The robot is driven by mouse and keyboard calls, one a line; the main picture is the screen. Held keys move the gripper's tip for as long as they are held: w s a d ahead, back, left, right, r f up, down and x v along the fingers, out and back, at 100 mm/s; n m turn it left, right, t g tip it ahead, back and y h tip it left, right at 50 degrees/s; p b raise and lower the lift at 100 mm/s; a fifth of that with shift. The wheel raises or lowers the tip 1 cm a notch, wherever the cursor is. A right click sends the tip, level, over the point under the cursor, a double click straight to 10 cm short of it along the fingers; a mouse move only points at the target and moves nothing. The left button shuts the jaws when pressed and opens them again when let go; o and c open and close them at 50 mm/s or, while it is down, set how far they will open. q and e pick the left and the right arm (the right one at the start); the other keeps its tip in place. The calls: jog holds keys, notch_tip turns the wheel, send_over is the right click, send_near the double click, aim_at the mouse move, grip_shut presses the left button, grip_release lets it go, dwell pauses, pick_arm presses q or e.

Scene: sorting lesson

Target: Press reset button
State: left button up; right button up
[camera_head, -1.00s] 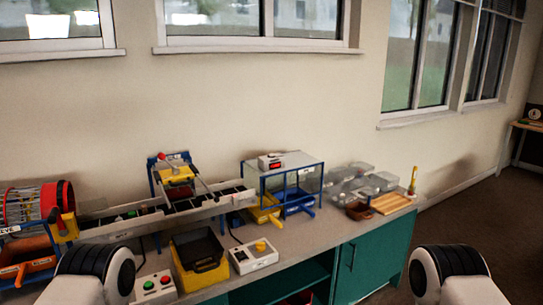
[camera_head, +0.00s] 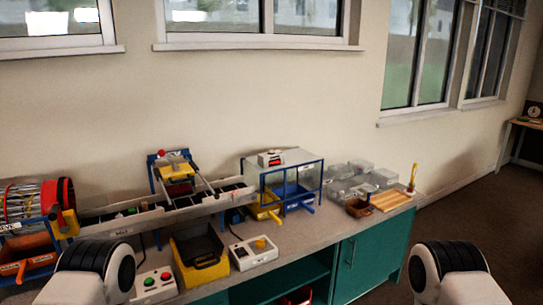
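A small white control box (camera_head: 240,262) with a yellow button (camera_head: 260,243) sits on the counter right of the yellow bin. Another white box (camera_head: 138,296) with a green button (camera_head: 149,282) and a red button (camera_head: 166,276) sits at the counter's front left. A small box with a red top part (camera_head: 270,158) stands on the clear-topped blue frame. I cannot read which button is marked reset. Only my arm links show at the lower left and lower right; both grippers are out of view.
A yellow bin with a black inside (camera_head: 205,275) stands between the two control boxes. A grey conveyor (camera_head: 125,224) runs behind them, with a red drum (camera_head: 65,194) at left. Clear containers (camera_head: 352,190) and a wooden tray (camera_head: 390,201) are at the counter's right end.

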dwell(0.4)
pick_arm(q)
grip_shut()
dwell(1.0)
